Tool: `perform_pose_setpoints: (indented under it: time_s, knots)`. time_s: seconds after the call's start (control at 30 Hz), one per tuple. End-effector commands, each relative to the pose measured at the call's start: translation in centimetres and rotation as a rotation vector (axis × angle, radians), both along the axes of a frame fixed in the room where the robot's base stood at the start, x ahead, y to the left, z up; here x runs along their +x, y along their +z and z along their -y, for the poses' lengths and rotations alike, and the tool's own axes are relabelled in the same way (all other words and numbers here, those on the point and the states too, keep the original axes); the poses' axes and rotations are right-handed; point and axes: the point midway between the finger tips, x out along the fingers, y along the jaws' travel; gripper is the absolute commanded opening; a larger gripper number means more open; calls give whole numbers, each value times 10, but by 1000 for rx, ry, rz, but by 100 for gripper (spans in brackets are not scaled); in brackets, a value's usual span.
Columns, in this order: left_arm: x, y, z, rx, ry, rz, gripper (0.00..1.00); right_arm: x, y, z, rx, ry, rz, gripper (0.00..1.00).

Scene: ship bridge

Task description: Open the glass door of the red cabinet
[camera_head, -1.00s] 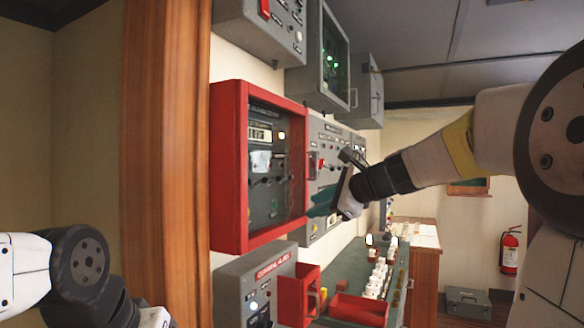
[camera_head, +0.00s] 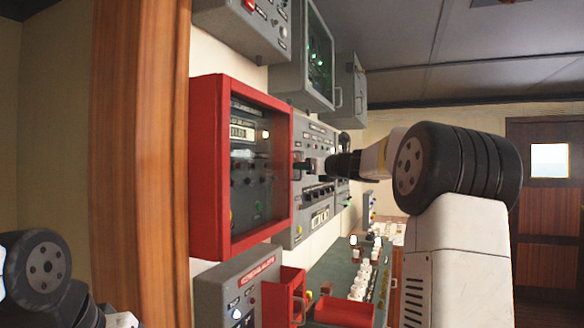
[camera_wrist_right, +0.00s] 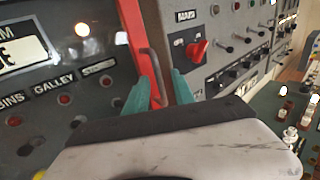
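The red cabinet (camera_head: 207,165) is on the wall left of centre in the head view. In the right wrist view the red door frame (camera_wrist_right: 134,38) runs beside a thin dark handle (camera_wrist_right: 154,72). My right gripper (camera_wrist_right: 161,86) has its teal fingers apart, one on each side of the handle; no grip on it shows.
A grey panel (camera_head: 318,205) with knobs is right of the cabinet. Grey boxes (camera_head: 300,75) hang above it. A grey box (camera_head: 232,285) and a red open box (camera_head: 283,300) are below. A console (camera_head: 342,270) stands lower right. A wooden post (camera_head: 140,150) is at left.

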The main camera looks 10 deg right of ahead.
Motion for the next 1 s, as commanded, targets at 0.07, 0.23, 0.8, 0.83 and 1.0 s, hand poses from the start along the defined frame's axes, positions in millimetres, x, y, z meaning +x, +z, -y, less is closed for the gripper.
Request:
perform_pose_setpoints:
  time_s: [0.07, 0.23, 0.8, 0.83, 1.0]
  knots:
    - [0, 0, 0, 0, 0, 0, 0, 2, 0, -1, -1, 1, 0, 30]
    - [0, 0, 0, 0, 0, 0, 0, 2, 0, -2, -1, 1, 0, 30]
    - [0, 0, 0, 0, 0, 0, 0, 2, 0, -1, -1, 1, 0, 0]
    - [0, 0, 0, 0, 0, 0, 0, 2, 0, -1, -1, 1, 0, 0]
    - [0, 0, 0, 0, 0, 0, 0, 2, 0, -1, -1, 1, 0, 0]
